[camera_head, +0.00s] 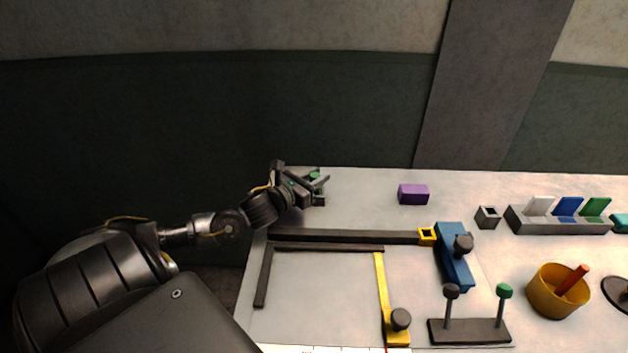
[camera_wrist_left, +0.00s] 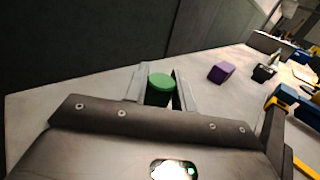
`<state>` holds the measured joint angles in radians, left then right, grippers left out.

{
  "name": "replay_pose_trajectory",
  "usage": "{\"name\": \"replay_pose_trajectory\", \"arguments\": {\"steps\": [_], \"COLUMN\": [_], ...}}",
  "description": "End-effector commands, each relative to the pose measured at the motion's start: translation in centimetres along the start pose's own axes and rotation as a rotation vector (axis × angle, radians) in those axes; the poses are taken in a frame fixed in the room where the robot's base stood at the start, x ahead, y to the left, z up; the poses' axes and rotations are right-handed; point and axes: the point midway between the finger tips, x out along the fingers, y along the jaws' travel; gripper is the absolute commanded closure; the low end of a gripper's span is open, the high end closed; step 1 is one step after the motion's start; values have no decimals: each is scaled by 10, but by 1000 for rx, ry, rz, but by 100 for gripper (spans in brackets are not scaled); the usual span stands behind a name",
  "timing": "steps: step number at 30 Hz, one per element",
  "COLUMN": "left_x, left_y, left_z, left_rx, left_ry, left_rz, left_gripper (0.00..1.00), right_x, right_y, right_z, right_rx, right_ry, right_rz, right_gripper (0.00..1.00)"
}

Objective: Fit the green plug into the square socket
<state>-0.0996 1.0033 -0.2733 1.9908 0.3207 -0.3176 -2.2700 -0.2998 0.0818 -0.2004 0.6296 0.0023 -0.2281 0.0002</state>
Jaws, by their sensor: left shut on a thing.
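The green plug (camera_wrist_left: 160,88), with a round top, sits between the two fingers of my left gripper (camera_wrist_left: 160,92) in the left wrist view. In the head view the left gripper (camera_head: 319,184) is at the back left of the table, shut on the plug (camera_head: 314,175). A small dark block shows just below the fingers; I cannot tell whether it is part of the plug or a separate holder. A small grey block with a dark square opening (camera_head: 487,217), which looks like the square socket, stands upright at the back right, well apart from the gripper. My right gripper is out of view.
A purple block (camera_head: 413,194) lies between the gripper and the grey block. A dark bar frame (camera_head: 340,235), a blue lever (camera_head: 453,257) and a yellow bar (camera_head: 384,290) lie in front. A slotted rack (camera_head: 560,225) and an orange bowl (camera_head: 556,296) are at the right.

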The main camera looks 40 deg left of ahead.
Motion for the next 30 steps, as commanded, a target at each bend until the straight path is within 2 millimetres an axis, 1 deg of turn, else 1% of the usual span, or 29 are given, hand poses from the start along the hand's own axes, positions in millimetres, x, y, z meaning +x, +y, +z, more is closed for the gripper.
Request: {"name": "replay_pose_trajectory", "arguments": {"steps": [3,8,9,13,20,24,25,30], "left_x": [0,0,0,0,0,0,-3,-24], "left_y": [0,0,0,0,0,0,0,0], "left_z": [1,-4,-2,-2,-2,5,1,-2], "left_rx": [0,0,0,0,0,0,1,1], "left_ry": [0,0,0,0,0,0,2,4], "left_rz": [0,0,0,0,0,-1,-1,-2], "left_gripper": [97,97,69,52,52,52,52,52], "right_x": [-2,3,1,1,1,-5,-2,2], "right_y": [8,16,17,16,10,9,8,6], "right_z": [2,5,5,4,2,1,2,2], "right_rx": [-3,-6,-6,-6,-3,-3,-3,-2], "right_ry": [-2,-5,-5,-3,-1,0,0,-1], "right_rz": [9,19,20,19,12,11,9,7], "right_gripper": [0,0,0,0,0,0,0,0]}}
